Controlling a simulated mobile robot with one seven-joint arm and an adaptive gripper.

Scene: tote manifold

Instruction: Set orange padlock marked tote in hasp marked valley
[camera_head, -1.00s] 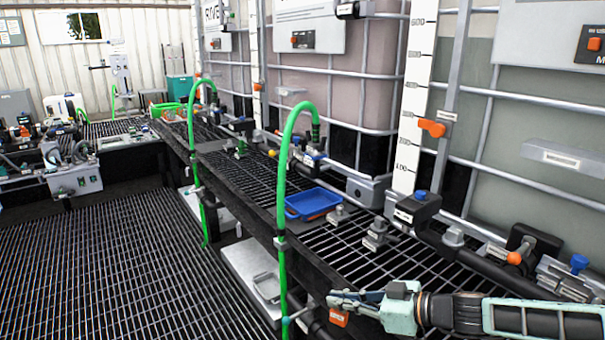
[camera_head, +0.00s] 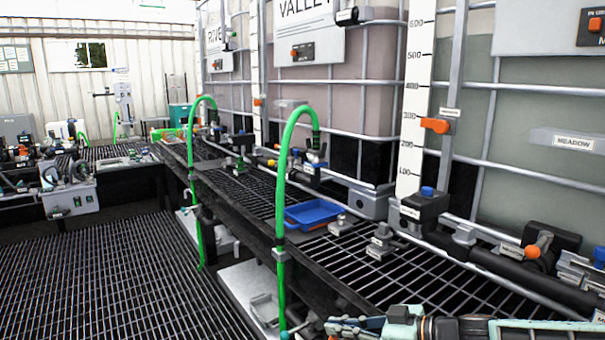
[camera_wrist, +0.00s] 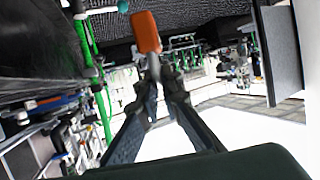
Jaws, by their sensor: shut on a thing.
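In the wrist view, the orange padlock (camera_wrist: 146,32) is held by its metal shackle between the fingertips of my gripper (camera_wrist: 158,84), its body beyond them. Its marking cannot be read. In the head view, my gripper (camera_head: 340,325) is at the bottom edge, in front of the grated bench, and the padlock is out of that frame. The white sign reading VALLEY (camera_head: 305,12) is on the pinkish tank (camera_head: 345,95) at top centre, with a dark plate and orange block (camera_head: 302,51) on it. I cannot tell which fitting is the valley hasp.
Green hoses (camera_head: 282,185) arch up in front of the bench (camera_head: 345,260). A blue tray (camera_head: 314,213) and metal fittings (camera_head: 380,243) stand on it. Pipes and valves (camera_head: 425,205) run along the tanks. The grated floor at left (camera_head: 110,265) is clear.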

